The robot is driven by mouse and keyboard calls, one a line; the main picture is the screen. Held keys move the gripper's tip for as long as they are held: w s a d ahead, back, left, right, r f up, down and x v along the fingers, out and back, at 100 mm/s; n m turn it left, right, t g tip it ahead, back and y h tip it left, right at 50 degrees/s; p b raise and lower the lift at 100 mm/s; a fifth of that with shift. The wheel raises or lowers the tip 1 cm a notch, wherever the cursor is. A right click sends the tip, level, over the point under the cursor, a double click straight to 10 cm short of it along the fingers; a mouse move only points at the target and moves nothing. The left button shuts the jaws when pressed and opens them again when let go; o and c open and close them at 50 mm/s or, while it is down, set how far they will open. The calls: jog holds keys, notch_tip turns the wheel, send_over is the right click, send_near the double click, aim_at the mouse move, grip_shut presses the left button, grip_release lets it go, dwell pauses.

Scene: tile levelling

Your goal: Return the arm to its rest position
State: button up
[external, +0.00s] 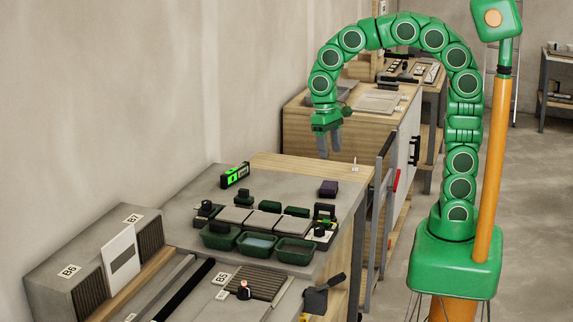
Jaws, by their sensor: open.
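My gripper (328,145) hangs from the end of my green segmented arm, which arches high and bends down to the left. The gripper points downward in the air above the back right part of the near workbench. Its grey fingers are open, and I see nothing held between them. The fingers look clear of the bench items.
The near bench (300,168) carries grey tiles (264,220), green trays (257,245), a green level (235,175) and a dark purple block (329,188). A wooden cabinet (360,125) stands behind. A dark trowel (323,295) sits at the bench's right edge. Floor at right is open.

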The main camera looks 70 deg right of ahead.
jog(key=s+d+f+n, duration=0.2)
jog(key=s+d, duration=0.2)
jog(key=s, duration=0.6)
jog(key=s+d+f+n, duration=0.1)
jog(key=s+d, duration=0.4)
jog(key=s, duration=0.6)
jog(key=shift+s+f+n, duration=0.25)
jog(key=shift+f+n, duration=0.15)
jog(key=shift+f, duration=0.1)
jog(key=shift+o, duration=0.3)
jog(key=shift+s+d+f, duration=0.1)
jog(key=shift+s+d, duration=0.05)
jog(key=shift+s, duration=0.15)
jog(key=shift+o, duration=2.5)
jog(key=shift+w, duration=0.15)
jog(key=shift+o, duration=1.1)
jog(key=w+a+r+m+y, duration=0.1)
jog(key=w+a+m, duration=0.3)
jog(key=w, duration=0.5)
jog(key=shift+w+a+r+g+y, duration=0.25)
jog(key=shift+a+r+g+y, duration=0.1)
jog(key=shift+a+y, duration=0.45)
jog(key=w+d+m+t+y, duration=0.2)
jog(key=w+m+y, duration=0.5)
jog(key=w+m, duration=1.3)
jog(key=w+a+f+n, duration=0.6)
jog(key=a, duration=0.1)
jog(key=shift+a+f, duration=0.15)
jog(key=shift+a, duration=0.05)
